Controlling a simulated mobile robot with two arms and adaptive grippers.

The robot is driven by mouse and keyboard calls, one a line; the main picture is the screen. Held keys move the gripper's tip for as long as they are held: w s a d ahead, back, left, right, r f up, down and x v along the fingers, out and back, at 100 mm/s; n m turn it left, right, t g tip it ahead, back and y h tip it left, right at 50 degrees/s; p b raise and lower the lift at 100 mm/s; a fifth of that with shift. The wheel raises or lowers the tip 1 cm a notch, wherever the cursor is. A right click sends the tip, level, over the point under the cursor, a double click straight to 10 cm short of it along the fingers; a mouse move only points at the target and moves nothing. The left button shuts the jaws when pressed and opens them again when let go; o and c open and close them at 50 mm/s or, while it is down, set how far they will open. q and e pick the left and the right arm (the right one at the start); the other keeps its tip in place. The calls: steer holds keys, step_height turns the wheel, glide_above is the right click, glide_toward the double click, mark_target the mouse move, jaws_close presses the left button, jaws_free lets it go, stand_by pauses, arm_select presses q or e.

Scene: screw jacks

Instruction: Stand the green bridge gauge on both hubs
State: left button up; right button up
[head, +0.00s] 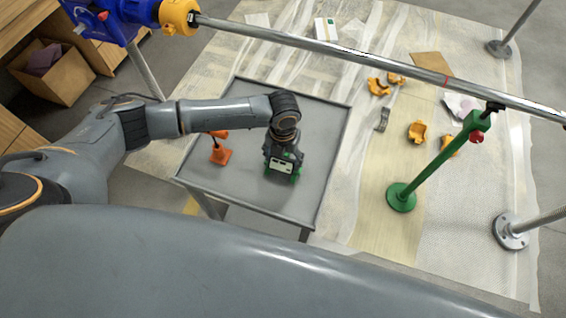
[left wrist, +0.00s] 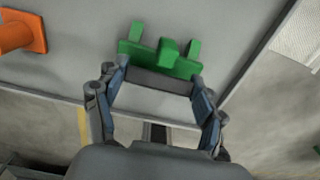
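The green bridge gauge (head: 294,175) is on the grey tray table, mostly hidden behind my left gripper (head: 280,172) in the head view. The left wrist view shows the gauge (left wrist: 160,58) as a bar with two short legs and a middle block; a dark strip lies along its near side. My left gripper (left wrist: 160,72) points down at it, its fingers wide apart near the ends of that strip. Contact cannot be told. A yellow hub (head: 179,16) sits at the left end of a long steel shaft (head: 330,47). A second hub is not clearly seen. My right gripper is not in view.
A green screw jack (head: 425,172) with a red knob stands right, under the shaft. Loose orange parts (head: 417,131) lie on the floor sheet. A blue part (head: 100,22) is at upper left.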

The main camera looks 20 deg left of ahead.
arm_select(q)
steer(key=c, duration=0.5)
steer(key=shift+r, duration=0.1)
